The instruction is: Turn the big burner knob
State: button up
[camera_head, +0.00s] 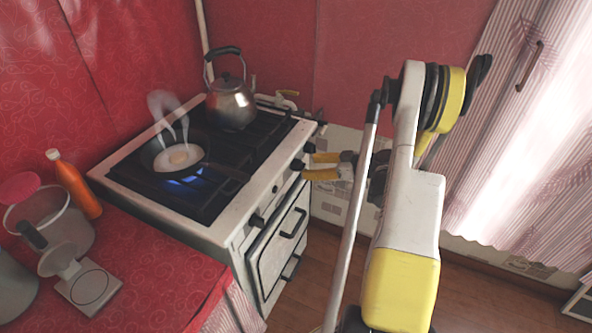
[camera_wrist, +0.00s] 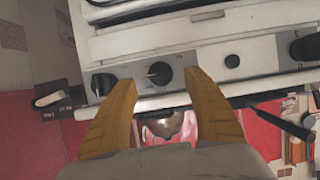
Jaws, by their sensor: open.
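The white stove (camera_head: 225,233) carries a row of dark knobs on its front panel. A round knob (camera_wrist: 160,73) lies beyond and between my fingertips in the wrist view; in the head view this knob (camera_head: 297,164) is just left of them. Another knob (camera_wrist: 103,84) is beside it. I cannot tell which is the big burner knob. My gripper (camera_head: 308,166) is open, its two yellow fingers facing the panel. Contact with the knob is not clear.
A pan (camera_head: 160,151) with an egg steams over a blue flame (camera_head: 186,178). A kettle (camera_head: 231,104) stands at the back of the stove. The oven door has dark handles (camera_head: 293,224). An orange bottle (camera_head: 74,186) stands on the red counter. Floor is open before the stove.

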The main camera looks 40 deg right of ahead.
aim_at(303, 166)
jog(key=b+x, duration=0.1)
jog(key=x, duration=0.4)
jog(key=c, duration=1.2)
